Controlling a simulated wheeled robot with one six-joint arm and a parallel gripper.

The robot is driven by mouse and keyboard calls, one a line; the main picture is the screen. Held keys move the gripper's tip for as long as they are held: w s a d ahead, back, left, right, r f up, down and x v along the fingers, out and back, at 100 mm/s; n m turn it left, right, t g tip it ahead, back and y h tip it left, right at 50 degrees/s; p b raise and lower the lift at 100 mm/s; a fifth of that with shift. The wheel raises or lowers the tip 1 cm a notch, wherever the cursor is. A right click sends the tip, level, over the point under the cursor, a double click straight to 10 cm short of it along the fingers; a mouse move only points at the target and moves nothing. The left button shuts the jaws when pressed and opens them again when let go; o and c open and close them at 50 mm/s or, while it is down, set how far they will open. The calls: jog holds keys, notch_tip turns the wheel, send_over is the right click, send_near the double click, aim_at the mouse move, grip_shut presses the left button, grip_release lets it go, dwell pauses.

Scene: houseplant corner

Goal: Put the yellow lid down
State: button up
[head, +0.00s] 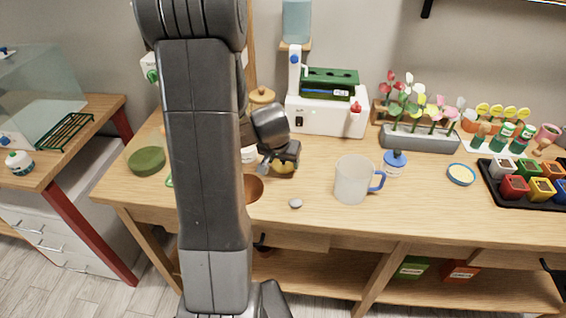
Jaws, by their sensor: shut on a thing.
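My gripper (281,165) is over the table, left of the mug, pointing down. It is shut on the yellow lid (284,170), of which only a small part shows beneath the fingers. I cannot tell whether the lid touches the table or is held just above it. My own arm stands in front and hides part of the table to the left of the gripper.
A frosted mug with a blue handle (352,180) stands right of the gripper. A grey pebble (295,203) and a brown bowl (254,187) lie in front. A white machine (325,115) stands behind. Bare wood (320,215) shows near the front edge.

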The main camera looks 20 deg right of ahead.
jog(key=shift+f, duration=0.3)
jog(key=shift+f, duration=0.15)
jog(key=o, duration=0.9)
jog(key=shift+o, duration=0.2)
jog(key=shift+r, duration=0.2)
jog(key=shift+r, duration=0.25)
jog(key=v, duration=1.1)
jog(key=shift+s+r+p, duration=0.2)
jog(key=shift+r+p, duration=0.05)
jog(key=shift+p, duration=0.15)
jog(key=shift+a, duration=0.15)
